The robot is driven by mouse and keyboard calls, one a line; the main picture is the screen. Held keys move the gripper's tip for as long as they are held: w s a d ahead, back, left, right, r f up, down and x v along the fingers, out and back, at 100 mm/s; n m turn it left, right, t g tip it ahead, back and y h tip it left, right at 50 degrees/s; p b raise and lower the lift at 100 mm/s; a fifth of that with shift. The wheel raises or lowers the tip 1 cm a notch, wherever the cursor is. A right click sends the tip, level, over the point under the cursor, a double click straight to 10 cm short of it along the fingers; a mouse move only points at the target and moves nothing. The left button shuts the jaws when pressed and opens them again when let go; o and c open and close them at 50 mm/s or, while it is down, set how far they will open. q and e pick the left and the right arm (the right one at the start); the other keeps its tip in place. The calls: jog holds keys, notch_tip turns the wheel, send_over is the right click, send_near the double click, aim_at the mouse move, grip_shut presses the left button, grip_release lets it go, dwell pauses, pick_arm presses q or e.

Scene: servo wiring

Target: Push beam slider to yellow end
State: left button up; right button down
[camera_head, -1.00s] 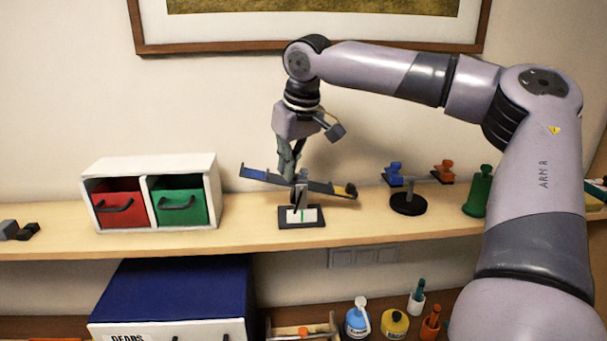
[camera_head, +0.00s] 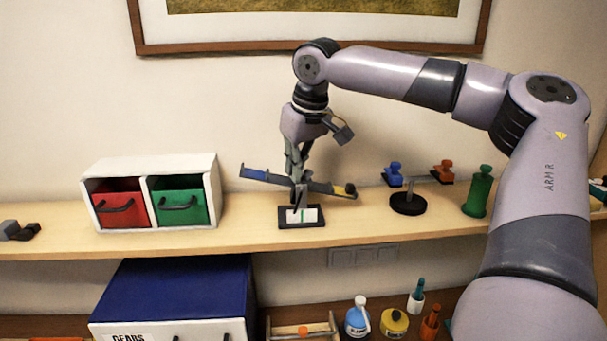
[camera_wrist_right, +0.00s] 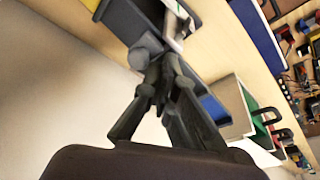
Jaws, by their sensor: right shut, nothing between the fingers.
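The beam (camera_head: 322,187) is tilted on its stand (camera_head: 301,216), blue end (camera_head: 255,174) higher at left and yellow end (camera_head: 350,191) lower at right. In the right wrist view the blue end (camera_wrist_right: 212,108) is at lower right and the yellow end (camera_wrist_right: 92,3) at the top edge. My right gripper (camera_head: 296,178) is shut and empty at the beam's middle. A grey round knob (camera_wrist_right: 145,50), apparently the slider, is right beside its fingertips (camera_wrist_right: 166,68), on the yellow-end side. Whether they touch is unclear. My left gripper is out of view.
A white box with red and green drawers (camera_head: 150,166) stands left on the shelf (camera_head: 250,232). A black-based stand with blue and orange pieces (camera_head: 408,204) and a green piece (camera_head: 479,192) stand right. The wall is close behind.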

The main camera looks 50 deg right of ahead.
aim_at(304, 174)
jog(key=shift+s+d+f, duration=0.2)
jog(key=shift+s+d, duration=0.25)
jog(key=shift+d, duration=0.1)
jog(key=shift+s+d+f, duration=0.2)
jog(key=shift+s+d, duration=0.25)
jog(key=shift+d, duration=0.1)
dwell(0.9)
jog(key=shift+r, duration=0.1)
jog(key=shift+w+a+r, duration=0.1)
jog(key=shift+a+r, duration=0.05)
jog(key=shift+r, duration=0.9)
jog(key=shift+w+a+r, duration=0.15)
jog(key=shift+r, duration=0.85)
jog(key=shift+w+a+r, duration=0.1)
jog(key=shift+a+r, duration=0.05)
jog(key=shift+r, duration=0.9)
